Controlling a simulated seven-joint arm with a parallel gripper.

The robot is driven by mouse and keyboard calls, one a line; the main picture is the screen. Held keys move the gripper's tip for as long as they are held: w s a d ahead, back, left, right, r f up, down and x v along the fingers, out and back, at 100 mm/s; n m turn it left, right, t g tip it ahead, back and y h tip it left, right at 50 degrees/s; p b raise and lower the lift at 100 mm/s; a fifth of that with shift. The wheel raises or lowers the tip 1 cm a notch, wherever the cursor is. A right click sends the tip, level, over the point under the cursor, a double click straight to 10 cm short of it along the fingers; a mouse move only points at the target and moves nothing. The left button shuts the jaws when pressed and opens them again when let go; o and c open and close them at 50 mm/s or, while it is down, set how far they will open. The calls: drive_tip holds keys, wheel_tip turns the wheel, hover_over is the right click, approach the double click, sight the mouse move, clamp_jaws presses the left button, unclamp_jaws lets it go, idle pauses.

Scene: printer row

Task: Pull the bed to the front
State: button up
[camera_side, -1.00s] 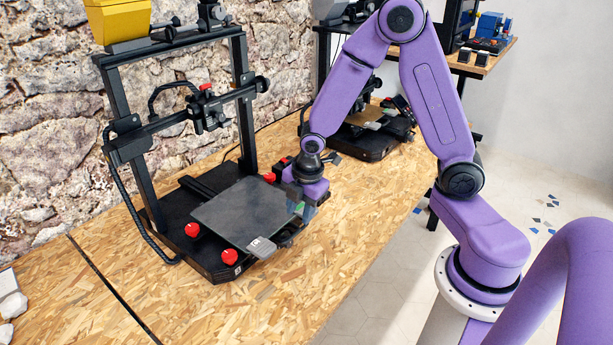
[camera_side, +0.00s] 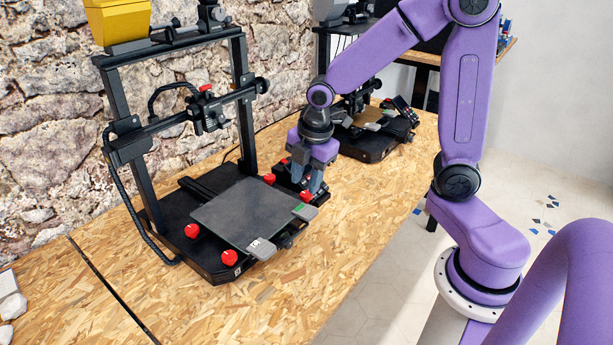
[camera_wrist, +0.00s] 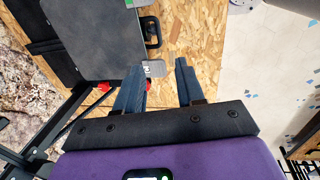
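The bed (camera_side: 240,208) is a flat dark grey plate on the black printer nearest the camera. It extends out from under the printer's frame towards the table's front. It has a grey tab (camera_side: 261,248) at its front corner and a second tab (camera_side: 306,212) with a green patch at its right corner. In the wrist view the bed (camera_wrist: 92,42) fills the upper left. There my gripper's two fingers (camera_wrist: 160,72) are spread with nothing between them.
The printer's upright frame (camera_side: 244,100) stands over the back of the bed. Red knobs (camera_side: 230,257) sit at the bed's corners. A second printer (camera_side: 375,142) stands behind my gripper. The chipboard table (camera_side: 300,280) is bare in front. A stone wall (camera_side: 50,150) is at the left.

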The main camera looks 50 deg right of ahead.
drive_tip(key=shift+r, duration=0.1)
drive_tip(key=s+r, duration=0.3)
drive_tip(key=r, duration=0.2)
drive_tip(key=shift+r, duration=0.4)
idle(0.4)
drive_tip(key=s+a+f+m+g, duration=0.1)
drive_tip(key=s+f+m, duration=0.1)
drive_tip(key=s, duration=0.7)
drive_tip(key=s+a+f+m, duration=0.1)
drive_tip(key=s+a+m, duration=0.1)
drive_tip(key=s, duration=0.8)
drive_tip(key=shift+a+f+m+g, duration=0.3)
drive_tip(key=shift+f+m+g, duration=0.1)
drive_tip(key=shift+m, duration=0.4)
drive_tip(key=shift+w, duration=0.1)
idle(0.3)
